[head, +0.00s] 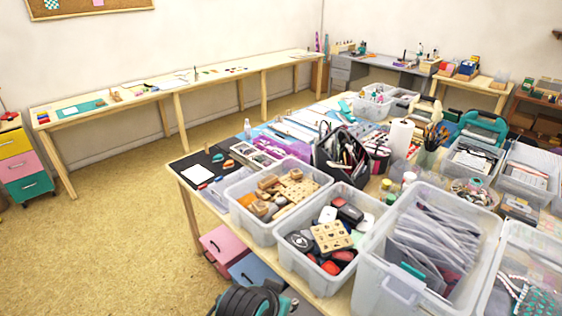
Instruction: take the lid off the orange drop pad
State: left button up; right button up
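A small orange item (218,157), which may be the orange drop pad, lies on the black mat (190,161) at the near left end of the crowded table. It is too small to tell its shape or whether its lid is on. A small green item (229,164) lies close beside it. Neither of my grippers can be made out in the head view.
A white sheet (197,174) lies on the mat. Clear bins with wooden stamps (240,212), mixed items (323,283) and grey packets (372,271) crowd the table's near side. Pink (222,247) and blue boxes stand below. Open floor (110,240) lies to the left.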

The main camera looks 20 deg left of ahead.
aim_at(230, 163)
jog(key=i+j+z, duration=0.1)
jog(key=j+z, duration=0.55)
jog(key=i+j, duration=0.1)
jog(key=j, duration=1.8)
jog(key=i+j, duration=0.15)
jog(key=j, duration=1.7)
jog(key=i+j, duration=0.15)
jog(key=j, duration=0.8)
